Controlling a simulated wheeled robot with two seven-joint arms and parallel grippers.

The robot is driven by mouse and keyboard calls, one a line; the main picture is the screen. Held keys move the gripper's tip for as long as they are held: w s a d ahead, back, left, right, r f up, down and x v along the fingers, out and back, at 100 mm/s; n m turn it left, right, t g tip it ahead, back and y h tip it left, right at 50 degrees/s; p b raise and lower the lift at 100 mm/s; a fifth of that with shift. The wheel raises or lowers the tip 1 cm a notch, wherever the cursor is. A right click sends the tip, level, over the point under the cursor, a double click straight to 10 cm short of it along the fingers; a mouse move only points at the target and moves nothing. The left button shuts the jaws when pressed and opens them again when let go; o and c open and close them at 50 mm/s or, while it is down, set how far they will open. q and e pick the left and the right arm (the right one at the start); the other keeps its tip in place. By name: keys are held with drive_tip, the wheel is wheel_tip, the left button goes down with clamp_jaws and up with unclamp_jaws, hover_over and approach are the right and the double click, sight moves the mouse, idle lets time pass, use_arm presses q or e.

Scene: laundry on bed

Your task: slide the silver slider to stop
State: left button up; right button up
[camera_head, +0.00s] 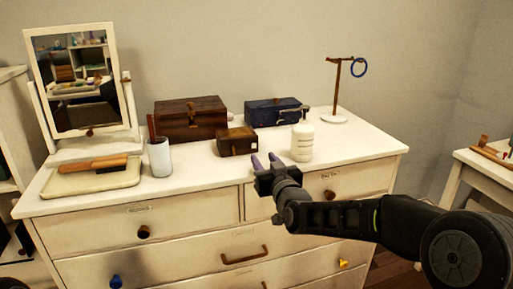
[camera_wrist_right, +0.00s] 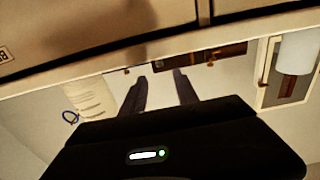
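No silver slider can be clearly made out. A small silvery part (camera_head: 304,108) shows at the right end of the dark blue box (camera_head: 272,113), too small to identify. My right gripper (camera_head: 264,161) is at the front edge of the white dresser top, left of the white bottle (camera_head: 302,141) and in front of the small brown box (camera_head: 238,142). Its two fingers are apart with nothing between them; they also show in the right wrist view (camera_wrist_right: 158,82). My left gripper is out of view.
The dresser (camera_head: 190,240) has drawers with knobs. The front middle top is clear.

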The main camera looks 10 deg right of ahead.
sight(254, 146)
drive_tip(key=shift+w+a, duration=0.15)
drive_tip(key=shift+w, duration=1.85)
drive_tip(key=shift+w+a, duration=0.1)
drive_tip(key=shift+w, duration=1.85)
drive_tip(key=shift+f, duration=0.1)
clamp_jaws()
